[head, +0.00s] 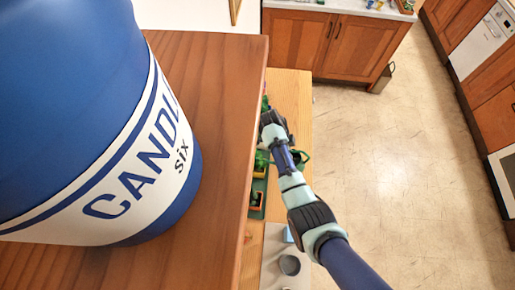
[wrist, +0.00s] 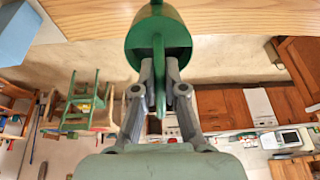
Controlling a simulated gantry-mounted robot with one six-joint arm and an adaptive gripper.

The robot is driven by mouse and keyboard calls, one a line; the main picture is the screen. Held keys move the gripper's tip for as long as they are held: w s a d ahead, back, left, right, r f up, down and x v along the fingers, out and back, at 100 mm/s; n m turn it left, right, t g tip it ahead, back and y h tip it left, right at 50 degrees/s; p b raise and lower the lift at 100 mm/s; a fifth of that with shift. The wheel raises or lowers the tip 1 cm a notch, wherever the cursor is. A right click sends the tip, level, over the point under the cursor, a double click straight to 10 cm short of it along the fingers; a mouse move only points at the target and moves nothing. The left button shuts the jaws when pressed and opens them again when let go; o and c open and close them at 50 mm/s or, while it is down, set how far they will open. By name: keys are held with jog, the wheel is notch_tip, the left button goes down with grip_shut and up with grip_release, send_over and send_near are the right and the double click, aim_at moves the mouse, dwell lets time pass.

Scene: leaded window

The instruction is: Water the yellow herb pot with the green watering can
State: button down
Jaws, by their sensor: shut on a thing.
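My gripper (wrist: 160,80) is shut on the handle of the green watering can (wrist: 170,32) in the wrist view, with the can's round body beyond the fingertips. In the head view my dark wrist is over the far wooden surface, and the gripper's fingers are hidden. A green rounded thing (head: 302,160) shows just right of my arm; I cannot tell if it is the held can. The yellow herb pot (head: 261,169) stands left of my arm, partly hidden by the shelf edge and my arm. No water shows.
A large blue and white canister (head: 75,110) on a brown shelf (head: 222,90) blocks the left side. The floor (head: 390,150) at right is clear.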

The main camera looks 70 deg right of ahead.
jog(key=shift+s+d+f+t, duration=0.15)
jog(key=shift+s+f+t, duration=0.15)
jog(key=shift+f+t, duration=0.2)
jog(key=shift+s+d+f+t, duration=0.1)
jog(key=shift+s+f+t, duration=0.25)
jog(key=shift+f, duration=0.25)
jog(key=p+v, duration=0.3)
jog(key=s+p+v, duration=0.1)
jog(key=shift+w+d+r, duration=0.15)
jog(key=shift+d+r, duration=0.15)
jog(key=shift+p+v, duration=0.5)
jog(key=shift+v, duration=0.3)
jog(key=shift+d, duration=0.1)
jog(key=shift+s+f, duration=0.1)
jog(key=shift+s, duration=0.1)
